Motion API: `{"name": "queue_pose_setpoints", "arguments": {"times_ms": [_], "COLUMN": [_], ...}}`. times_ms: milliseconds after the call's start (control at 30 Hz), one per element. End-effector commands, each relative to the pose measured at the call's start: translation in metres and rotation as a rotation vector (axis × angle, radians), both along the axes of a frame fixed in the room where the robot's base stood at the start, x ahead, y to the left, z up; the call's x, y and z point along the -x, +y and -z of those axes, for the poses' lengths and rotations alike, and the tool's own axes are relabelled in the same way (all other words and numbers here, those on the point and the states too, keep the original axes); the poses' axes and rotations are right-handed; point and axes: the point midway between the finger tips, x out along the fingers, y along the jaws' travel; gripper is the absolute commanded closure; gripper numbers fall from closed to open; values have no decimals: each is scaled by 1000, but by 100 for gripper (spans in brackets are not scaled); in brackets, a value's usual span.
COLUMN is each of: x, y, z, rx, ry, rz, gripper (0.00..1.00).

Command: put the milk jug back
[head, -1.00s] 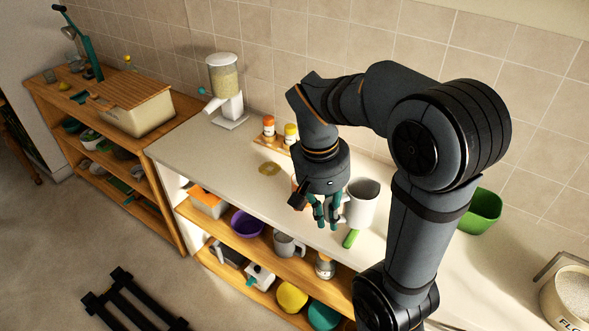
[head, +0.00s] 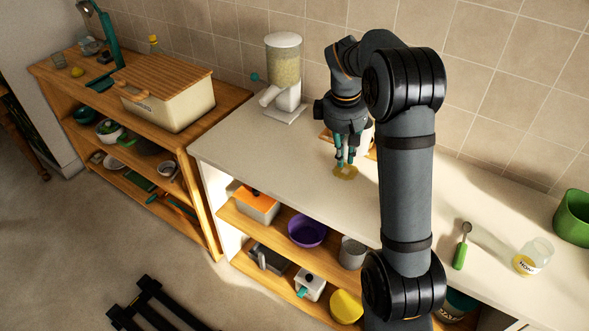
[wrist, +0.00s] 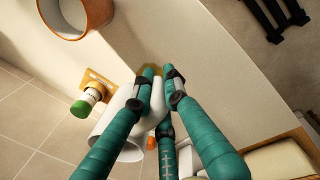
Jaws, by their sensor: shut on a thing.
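The milk jug is white with a side handle. In the wrist view the jug (wrist: 112,143) lies beside my teal fingers, its handle side between them. In the head view only a sliver of the jug (head: 365,143) shows; my gripper and arm hide the rest. My gripper (head: 345,160) is shut on the jug, over the back part of the white counter. A yellowish flat mat (head: 345,173) lies on the counter just below the fingertips. I cannot tell whether the jug touches the counter.
A grain dispenser (head: 284,75) stands to the left on the counter (head: 250,148). In the wrist view a terracotta pot (wrist: 74,20) and a green-capped spice jar (wrist: 86,103) are near.

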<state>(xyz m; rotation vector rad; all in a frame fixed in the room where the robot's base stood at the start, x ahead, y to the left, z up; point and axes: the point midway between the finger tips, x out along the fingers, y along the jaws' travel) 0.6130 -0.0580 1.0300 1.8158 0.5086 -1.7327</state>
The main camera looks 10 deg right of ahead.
Motion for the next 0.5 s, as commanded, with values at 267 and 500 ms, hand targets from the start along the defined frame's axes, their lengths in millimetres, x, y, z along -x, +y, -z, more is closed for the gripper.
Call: {"name": "queue_pose_setpoints", "arguments": {"times_ms": [267, 500], "x": [-12, -24], "y": [36, 88], "z": [26, 58], "rx": [3, 3], "ry": [4, 2], "rz": [-27, -22], "gripper": [100, 100]}}
